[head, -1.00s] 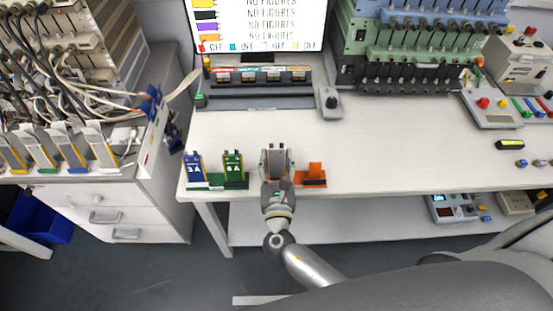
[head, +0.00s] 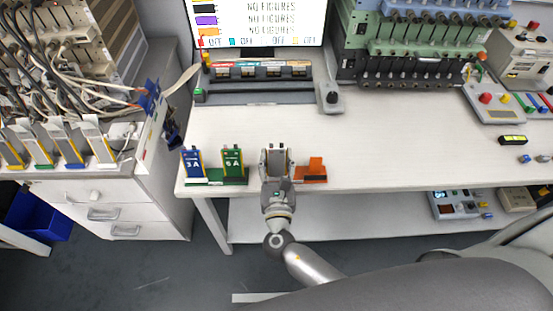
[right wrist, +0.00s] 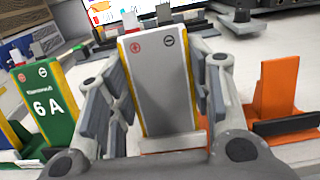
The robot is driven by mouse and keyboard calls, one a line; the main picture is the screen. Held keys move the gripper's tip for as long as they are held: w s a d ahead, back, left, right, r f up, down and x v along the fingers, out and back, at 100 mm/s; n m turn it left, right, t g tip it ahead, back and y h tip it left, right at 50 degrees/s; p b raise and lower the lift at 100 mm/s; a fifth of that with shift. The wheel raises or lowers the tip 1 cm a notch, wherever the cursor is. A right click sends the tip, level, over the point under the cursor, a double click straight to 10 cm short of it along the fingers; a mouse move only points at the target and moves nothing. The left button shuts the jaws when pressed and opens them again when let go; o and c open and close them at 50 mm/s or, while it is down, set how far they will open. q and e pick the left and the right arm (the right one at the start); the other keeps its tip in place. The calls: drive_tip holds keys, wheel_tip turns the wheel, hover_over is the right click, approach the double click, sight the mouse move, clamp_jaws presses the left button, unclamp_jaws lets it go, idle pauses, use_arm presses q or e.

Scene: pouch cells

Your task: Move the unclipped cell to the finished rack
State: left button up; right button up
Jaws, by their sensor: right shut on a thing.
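My right gripper (head: 277,158) is at the front edge of the bench, shut on a grey pouch cell with yellow edges. In the right wrist view the cell (right wrist: 160,85) stands upright between the fingers, with a red plus mark and a dark minus mark near its top. Its lower end is partly hidden by the gripper. Left of it a green base (head: 215,183) holds a blue 3A piece (head: 194,164) and a green 6A piece (head: 232,163). I cannot tell which holder is the finished rack. My left gripper is not in view.
An orange stand (head: 315,170) is close to the gripper's right. A dark slotted station (head: 255,93) and a grey box with a black knob (head: 329,98) stand farther back. Wired cells (head: 100,147) fill the left cabinet.

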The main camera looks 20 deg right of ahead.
drive_tip(key=o, duration=1)
drive_tip(key=shift+o, duration=0.5)
drive_tip(key=shift+o, duration=0.6)
drive_tip(key=shift+s, duration=0.1)
drive_tip(key=s+a+r+p, duration=0.2)
drive_tip(key=s+r+p, duration=0.2)
drive_tip(key=s, duration=0.3)
